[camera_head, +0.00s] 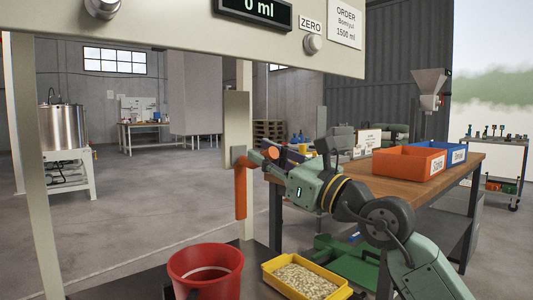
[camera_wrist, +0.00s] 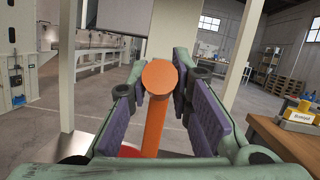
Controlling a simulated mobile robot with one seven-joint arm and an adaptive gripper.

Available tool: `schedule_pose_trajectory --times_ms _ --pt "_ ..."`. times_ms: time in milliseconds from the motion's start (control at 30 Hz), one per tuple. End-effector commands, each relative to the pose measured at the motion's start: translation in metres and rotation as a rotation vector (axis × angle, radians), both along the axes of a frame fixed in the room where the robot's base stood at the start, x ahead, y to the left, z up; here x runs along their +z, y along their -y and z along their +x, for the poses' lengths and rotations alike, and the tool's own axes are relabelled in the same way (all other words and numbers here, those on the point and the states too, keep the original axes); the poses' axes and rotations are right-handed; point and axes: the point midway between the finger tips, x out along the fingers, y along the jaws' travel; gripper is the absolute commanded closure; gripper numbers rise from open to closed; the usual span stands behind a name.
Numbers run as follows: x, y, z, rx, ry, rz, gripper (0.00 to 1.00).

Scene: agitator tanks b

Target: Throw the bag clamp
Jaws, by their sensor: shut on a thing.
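The bag clamp shows as an orange lever (camera_head: 240,192) hanging down beside the right post of the filling frame, below a grey pivot piece (camera_head: 238,154). Its round orange grip end (camera_head: 273,153) points toward my gripper. In the wrist view the round grip end (camera_wrist: 160,77) lies between the finger pads, and the orange lever bar (camera_wrist: 153,132) runs down below it. My gripper (camera_wrist: 160,88) is shut on this grip, with one pad on each side. In the head view my gripper (camera_head: 268,158) partly hides the grip.
The frame's top beam carries a display (camera_head: 258,8) reading 0 ml and a ZERO button (camera_head: 313,44). Below stand a red bucket (camera_head: 206,264) and a yellow tray (camera_head: 287,263) of pale pellets. A wooden workbench (camera_head: 395,165) with orange and blue bins is at right. Open floor lies left.

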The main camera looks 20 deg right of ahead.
Motion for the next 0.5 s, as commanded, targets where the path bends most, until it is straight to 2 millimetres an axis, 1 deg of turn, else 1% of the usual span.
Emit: schedule_pose_trajectory --times_ms 33,200,500 --pt "0.01 0.0 0.0 -0.001 -0.031 -0.012 1.0" --pt "0.021 -0.002 0.004 -0.001 -0.155 -0.058 1.0" --pt "0.036 -0.005 0.012 0.0 -0.37 -0.134 1.0"
